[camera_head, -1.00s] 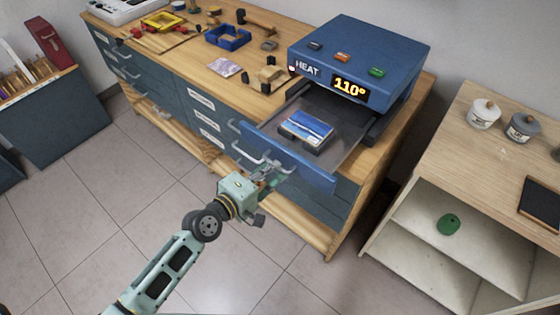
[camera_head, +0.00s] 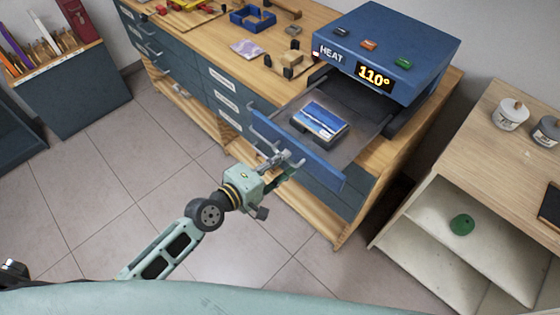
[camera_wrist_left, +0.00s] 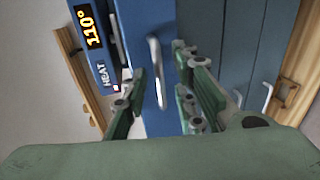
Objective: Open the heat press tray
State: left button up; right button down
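The blue heat press (camera_head: 385,50) stands on the wooden bench, its display reading 110°. Its tray (camera_head: 362,138) is slid well out at the front and carries a dark block with a blue-and-white picture (camera_head: 322,118). The tray's blue front (camera_head: 318,170) has a pale bar handle, which shows in the left wrist view (camera_wrist_left: 156,72). My left gripper (camera_head: 285,160) is at this handle. In the left wrist view its green fingers (camera_wrist_left: 158,100) stand apart on either side of the handle, with gaps visible. My right gripper is not in view.
Dark drawers with handles (camera_head: 160,68) fill the bench front. A shelf unit (camera_head: 480,150) with two jars and a green object (camera_head: 462,224) stands at the right. Small tools and a blue frame (camera_head: 252,17) lie on the bench. The tiled floor (camera_head: 120,170) is clear.

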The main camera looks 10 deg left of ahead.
pick_arm(q)
jog(key=v, duration=1.2)
dwell(0.5)
jog(key=s+a+f+m+g+y, duration=0.15)
jog(key=a+f, duration=0.25)
jog(key=f, duration=0.6)
jog(key=s+a+f+m+g+y, duration=0.1)
jog(key=s+a+f+m+y, duration=0.2)
jog(key=f, duration=0.7)
jog(key=a+f+m+g+y, duration=0.15)
jog(key=a+f, duration=0.35)
jog(key=f, duration=0.5)
jog(key=s+a+f+m+g+y, duration=0.1)
jog(key=s+f+m+g+y, duration=0.25)
jog(key=s+f, duration=1)
jog(key=s+d+f+m+g, duration=0.1)
jog(key=s+f+m+g, duration=0.1)
jog(key=s, duration=0.5)
jog(key=s+d+f+m+g, duration=0.2)
jog(key=s+f, duration=0.1)
jog(key=s, duration=0.5)
jog(key=shift+s+d+f+b, duration=0.15)
jog(key=shift+s+f+b, duration=0.15)
jog(key=shift+f+b, duration=0.1)
